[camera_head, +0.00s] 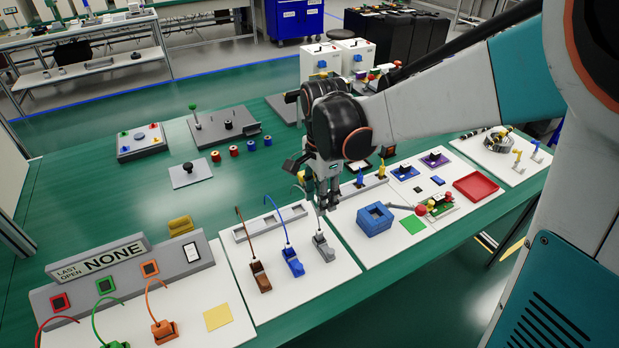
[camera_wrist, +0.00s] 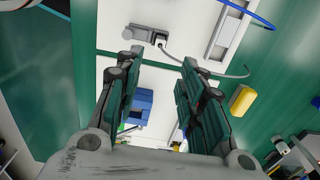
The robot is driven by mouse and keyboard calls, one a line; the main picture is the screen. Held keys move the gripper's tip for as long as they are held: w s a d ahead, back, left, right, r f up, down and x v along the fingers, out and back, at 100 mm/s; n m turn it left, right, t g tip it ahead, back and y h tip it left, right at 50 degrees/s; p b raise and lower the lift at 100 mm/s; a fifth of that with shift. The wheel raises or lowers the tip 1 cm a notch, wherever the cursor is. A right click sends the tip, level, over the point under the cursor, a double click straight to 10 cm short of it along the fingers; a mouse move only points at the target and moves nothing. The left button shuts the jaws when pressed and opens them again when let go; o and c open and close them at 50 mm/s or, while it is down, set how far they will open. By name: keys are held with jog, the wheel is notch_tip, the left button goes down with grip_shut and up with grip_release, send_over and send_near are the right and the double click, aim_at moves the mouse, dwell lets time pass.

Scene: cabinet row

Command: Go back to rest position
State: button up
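My gripper (camera_head: 328,192) hangs over the back of the white boards on the green table, fingers pointing down. In the wrist view my gripper (camera_wrist: 160,60) has its two fingers well apart with nothing between the tips. A grey connector (camera_head: 322,246) with a grey cable lies on the white board below and in front of the gripper. A grey connector with a cable (camera_wrist: 148,36) also shows just beyond the fingertips in the wrist view. My arm comes in from the right and hides part of the table's back side.
Blue (camera_head: 292,262) and brown (camera_head: 260,277) connectors lie on the same board. A blue open box (camera_head: 375,219) and red tray (camera_head: 476,187) are to the right.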

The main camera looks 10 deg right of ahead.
jog(key=s+d+r+n+t, duration=0.2)
jog(key=s+r+n+t, duration=0.1)
jog(key=s+n, duration=0.4)
jog(key=s+d+r+n+t, duration=0.3)
jog(key=s+r+n+t, duration=0.1)
jog(key=s+n, duration=0.3)
jog(key=shift+s+d+r+n, duration=0.3)
jog(key=shift+s+r+n, duration=0.1)
jog(key=shift+s+r, duration=0.4)
jog(key=shift+w, duration=0.1)
